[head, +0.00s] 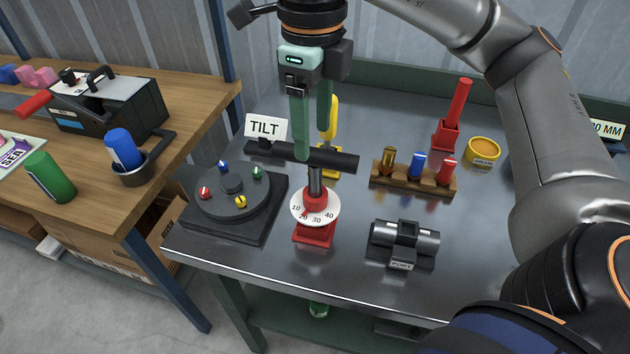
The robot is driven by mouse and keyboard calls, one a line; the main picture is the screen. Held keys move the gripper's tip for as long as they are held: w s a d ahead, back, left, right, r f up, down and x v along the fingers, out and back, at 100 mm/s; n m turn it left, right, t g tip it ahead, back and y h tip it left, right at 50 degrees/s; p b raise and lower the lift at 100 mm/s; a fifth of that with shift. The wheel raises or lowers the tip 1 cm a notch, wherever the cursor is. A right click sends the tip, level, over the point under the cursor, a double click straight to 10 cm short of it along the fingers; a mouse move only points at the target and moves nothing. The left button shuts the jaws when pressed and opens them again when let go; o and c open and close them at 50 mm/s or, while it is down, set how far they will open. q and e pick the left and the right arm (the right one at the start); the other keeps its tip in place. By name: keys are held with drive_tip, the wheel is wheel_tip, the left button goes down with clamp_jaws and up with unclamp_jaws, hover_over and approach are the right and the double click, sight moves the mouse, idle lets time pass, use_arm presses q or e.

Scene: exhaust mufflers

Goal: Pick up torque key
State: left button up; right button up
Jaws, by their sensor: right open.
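The torque key, which I take to be the tool with a black T-shaped handle (338,160), stands upright at the table's front middle. Its grey shaft runs down into a red block with a white dial (315,207) marked 10 to 40. My right gripper (313,143) points down at the handle, open, with green fingers. One finger passes in front of the crossbar and the other shows behind it, partly hidden. I cannot tell whether either finger touches the bar. My left gripper is not in view.
A black turntable with colored knobs (232,200) and a TILT sign (265,128) stand left. A yellow tool (332,118) stands behind. A wooden rack (412,180), red holder (446,134), yellow tin (482,150) and grey cylinder (404,240) stand right. A wooden bench (190,105) adjoins left.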

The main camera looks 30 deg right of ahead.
sight(315, 169)
drive_tip(key=f, duration=0.8)
drive_tip(key=shift+w+d+f+b, duration=0.1)
drive_tip(key=shift+d+f+b, duration=0.15)
drive_tip(key=shift+b, duration=0.15)
drive_tip(key=shift+c, duration=0.2)
drive_tip(key=shift+r, duration=0.1)
clamp_jaws()
